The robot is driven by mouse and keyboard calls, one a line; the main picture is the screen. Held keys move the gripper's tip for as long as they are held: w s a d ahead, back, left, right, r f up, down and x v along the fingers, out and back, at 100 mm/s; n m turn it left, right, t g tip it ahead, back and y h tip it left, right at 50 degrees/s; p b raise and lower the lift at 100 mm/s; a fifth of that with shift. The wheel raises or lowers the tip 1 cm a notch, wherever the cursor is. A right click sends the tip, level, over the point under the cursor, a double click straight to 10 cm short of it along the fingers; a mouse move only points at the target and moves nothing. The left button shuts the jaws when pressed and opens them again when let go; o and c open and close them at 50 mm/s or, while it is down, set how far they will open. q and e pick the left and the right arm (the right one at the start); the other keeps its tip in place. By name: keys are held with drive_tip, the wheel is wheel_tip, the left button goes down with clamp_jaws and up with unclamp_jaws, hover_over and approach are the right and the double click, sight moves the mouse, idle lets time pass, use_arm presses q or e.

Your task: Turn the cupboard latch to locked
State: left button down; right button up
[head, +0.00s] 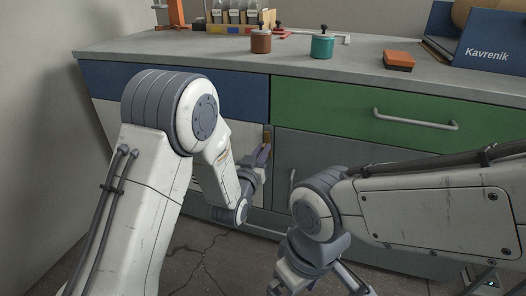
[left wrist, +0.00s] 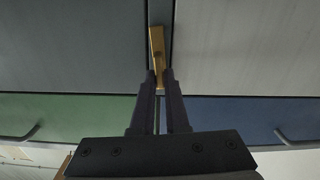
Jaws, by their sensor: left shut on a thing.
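The cupboard latch is a brass-coloured bar. In the left wrist view the latch (left wrist: 157,43) lies nearly along the seam between the two doors, slightly tilted. In the head view only a small brown piece of the latch (head: 267,134) shows above my left gripper (head: 264,154). My right gripper (head: 320,284) hangs low at the bottom edge of the head view, away from the latch and partly cut off. Its opening is unclear.
A blue drawer (head: 180,88) and a green drawer (head: 400,116) with a grey handle (head: 415,120) sit above the doors. The grey door (head: 330,150) has an upright handle. The bench top (head: 200,50) holds a brown pot (head: 261,42), a teal pot (head: 322,47) and an orange block (head: 398,60).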

use_arm(q)
drive_tip(key=shift+w+a+f+n+b, duration=0.1)
drive_tip(key=shift+a+f+n+b, duration=0.2)
drive_tip(key=shift+n, duration=2.45)
drive_tip(key=shift+s+f+n+b, duration=0.1)
drive_tip(key=shift+n+b, duration=0.3)
drive_tip(key=shift+n, duration=2.3)
drive_tip(key=shift+w+a+f+n+b, duration=0.1)
drive_tip(key=shift+a+f+n+b, duration=0.2)
drive_tip(key=shift+n, duration=2.45)
drive_tip(key=shift+d+r, duration=0.1)
drive_tip(key=shift+d, duration=0.05)
drive_tip(key=c, duration=0.9)
unclamp_jaws()
drive_tip(key=shift+p+v, duration=4.6)
drive_tip(key=shift+v, duration=0.6)
